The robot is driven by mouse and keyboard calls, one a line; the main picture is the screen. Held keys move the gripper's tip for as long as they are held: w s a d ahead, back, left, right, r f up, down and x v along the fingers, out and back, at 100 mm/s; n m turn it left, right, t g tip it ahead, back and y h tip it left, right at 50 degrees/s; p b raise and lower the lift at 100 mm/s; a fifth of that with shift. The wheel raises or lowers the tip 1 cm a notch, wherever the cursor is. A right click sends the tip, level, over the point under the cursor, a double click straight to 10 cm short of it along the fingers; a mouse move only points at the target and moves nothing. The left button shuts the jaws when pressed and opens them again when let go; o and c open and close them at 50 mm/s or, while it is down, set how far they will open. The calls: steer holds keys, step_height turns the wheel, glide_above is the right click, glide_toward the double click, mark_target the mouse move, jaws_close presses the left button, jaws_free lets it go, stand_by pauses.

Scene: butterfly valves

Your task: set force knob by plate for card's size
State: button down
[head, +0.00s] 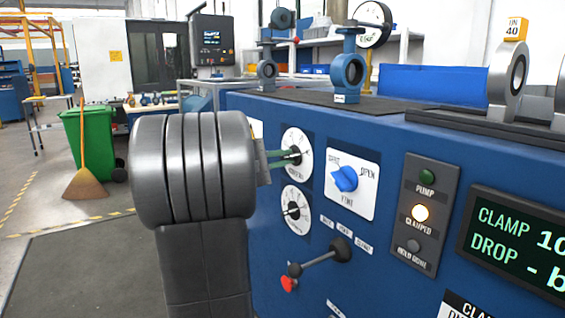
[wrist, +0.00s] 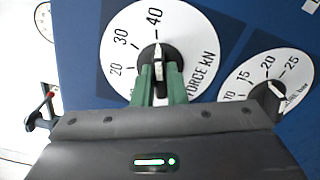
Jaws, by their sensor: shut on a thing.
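The force dial (wrist: 200,35) is a white disc marked "FORCE kN" with 20, 30 and 40 readable. My gripper (wrist: 162,88) has its green fingers shut on the force knob (wrist: 158,57), a black knob with a white pointer at about 40. In the head view the same dial (head: 303,143) is on the blue bench front, with my gripper (head: 298,156) at it. An orange card (head: 515,28) at the top right reads "DN 40" above a grey valve (head: 507,75). A white-lettered plate (head: 462,305) starting "CLA" is cut off at the bottom edge; its values are not shown.
A second dial (head: 296,210) sits just below. To the right are a blue vent knob (head: 345,178), a lamp panel (head: 421,215) with "CLAMPED" lit, and a display (head: 520,240) cut off at right. A black lever (head: 320,260) sticks out below the dials.

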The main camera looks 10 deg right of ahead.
steer(key=c, duration=1.5)
jaws_free()
steer(key=shift+o, duration=0.2)
steer(key=shift+a, duration=0.1)
steer(key=p+v, duration=0.3)
steer(key=v, duration=1)
steer(key=shift+s+a, duration=0.15)
steer(key=shift+a, duration=0.2)
steer(key=shift+d, duration=0.15)
steer(key=b+x, duration=0.3)
steer(key=x, duration=1)
steer(key=shift+d, duration=0.3)
